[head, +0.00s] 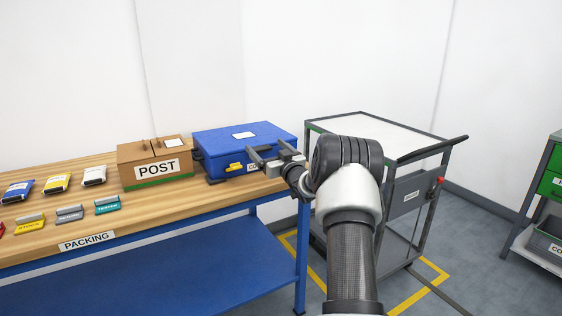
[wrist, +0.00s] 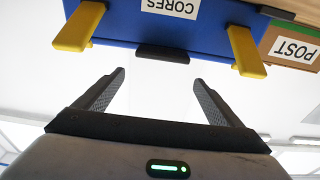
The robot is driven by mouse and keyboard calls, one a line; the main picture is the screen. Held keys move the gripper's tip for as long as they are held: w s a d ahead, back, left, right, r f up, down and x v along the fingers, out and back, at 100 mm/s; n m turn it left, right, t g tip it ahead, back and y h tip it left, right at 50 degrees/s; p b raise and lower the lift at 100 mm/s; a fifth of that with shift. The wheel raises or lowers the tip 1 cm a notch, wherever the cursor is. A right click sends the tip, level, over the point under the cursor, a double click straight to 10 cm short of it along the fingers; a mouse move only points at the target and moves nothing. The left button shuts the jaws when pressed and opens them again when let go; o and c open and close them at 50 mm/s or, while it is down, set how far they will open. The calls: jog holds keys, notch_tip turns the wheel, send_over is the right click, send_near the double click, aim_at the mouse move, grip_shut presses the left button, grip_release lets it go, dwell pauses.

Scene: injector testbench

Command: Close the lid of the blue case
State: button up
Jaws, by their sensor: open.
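The blue case (head: 214,160) stands at the right end of the wooden bench. Its lid (head: 262,134) lies down flat over the body, with a white label on top; I see no gap at its edge. The case front shows upside down in the wrist view (wrist: 215,38), with a CORES label, a dark handle (wrist: 162,54) and two yellow latches (wrist: 79,27) (wrist: 245,52) sticking outward. My gripper (head: 266,150) is open and empty, just in front of the case. In the wrist view its fingers (wrist: 158,80) point toward the handle, apart from it. My gripper partly hides the case front in the head view.
A brown POST box (head: 156,152) stands left of the case. Several packets and small labelled blocks lie farther left on the bench (head: 200,196). A grey trolley (head: 375,131) stands to the right, behind my arm. The bench's front edge lies below my gripper.

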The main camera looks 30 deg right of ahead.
jog(key=s+f+p, duration=0.1)
jog(key=s, duration=1)
jog(key=shift+f, duration=0.25)
